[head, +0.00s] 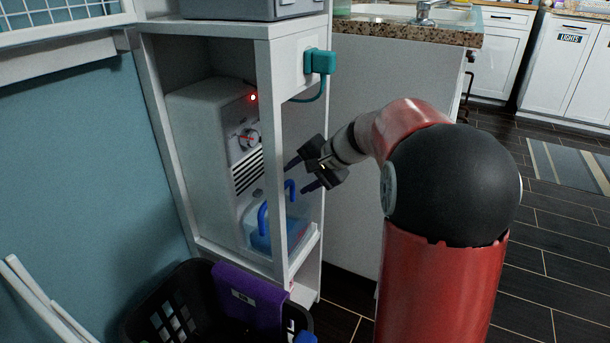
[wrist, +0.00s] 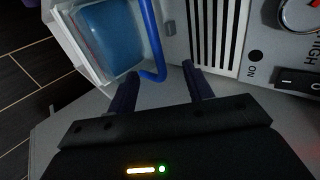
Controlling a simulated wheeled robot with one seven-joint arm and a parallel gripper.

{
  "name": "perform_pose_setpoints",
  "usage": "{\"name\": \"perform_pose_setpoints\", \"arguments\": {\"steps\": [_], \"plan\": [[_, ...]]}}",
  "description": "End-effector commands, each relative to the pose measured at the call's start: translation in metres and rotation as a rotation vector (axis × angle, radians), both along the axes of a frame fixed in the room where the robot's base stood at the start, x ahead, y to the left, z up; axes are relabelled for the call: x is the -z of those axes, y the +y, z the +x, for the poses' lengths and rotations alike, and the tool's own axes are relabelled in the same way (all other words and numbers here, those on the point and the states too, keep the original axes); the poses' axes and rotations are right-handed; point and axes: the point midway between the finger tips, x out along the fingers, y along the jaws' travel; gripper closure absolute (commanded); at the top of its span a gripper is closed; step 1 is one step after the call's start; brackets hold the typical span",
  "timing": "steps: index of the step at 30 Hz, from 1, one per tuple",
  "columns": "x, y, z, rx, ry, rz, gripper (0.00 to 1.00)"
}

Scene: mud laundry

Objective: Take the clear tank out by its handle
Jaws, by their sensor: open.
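The clear tank (head: 256,238) with blue water sits low at the front of a white appliance (head: 205,120) inside a cabinet. Its blue handle (head: 264,220) stands up from the tank. A cabinet post hides part of both. In the wrist view the tank (wrist: 103,40) is at upper left, and the handle (wrist: 150,35) runs down to a bend between my fingertips' lines. My gripper (head: 298,176) is open and empty, reaching in from the right, its dark fingers close to the handle. Whether they are around the handle in depth I cannot tell.
The cabinet's front post (head: 272,150) stands just left of my gripper. A teal plug (head: 320,62) with a cord hangs above. A black basket (head: 170,305) with a purple cloth (head: 248,298) is on the floor in front. Dark floor (head: 545,255) is open at right.

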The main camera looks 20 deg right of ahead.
Motion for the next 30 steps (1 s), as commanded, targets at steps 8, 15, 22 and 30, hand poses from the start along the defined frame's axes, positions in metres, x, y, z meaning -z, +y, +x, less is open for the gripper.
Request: {"name": "perform_pose_setpoints", "arguments": {"steps": [8,15,22,30], "plan": [[0.026,0.018,0.017,-0.001,0.0,-0.001,0.49],[0.044,0.031,0.03,-0.001,0.0,-0.001,0.49],[0.051,0.037,0.036,-0.001,0.0,-0.001,0.49],[0.051,0.037,0.037,0.001,0.0,-0.001,0.49]]}}
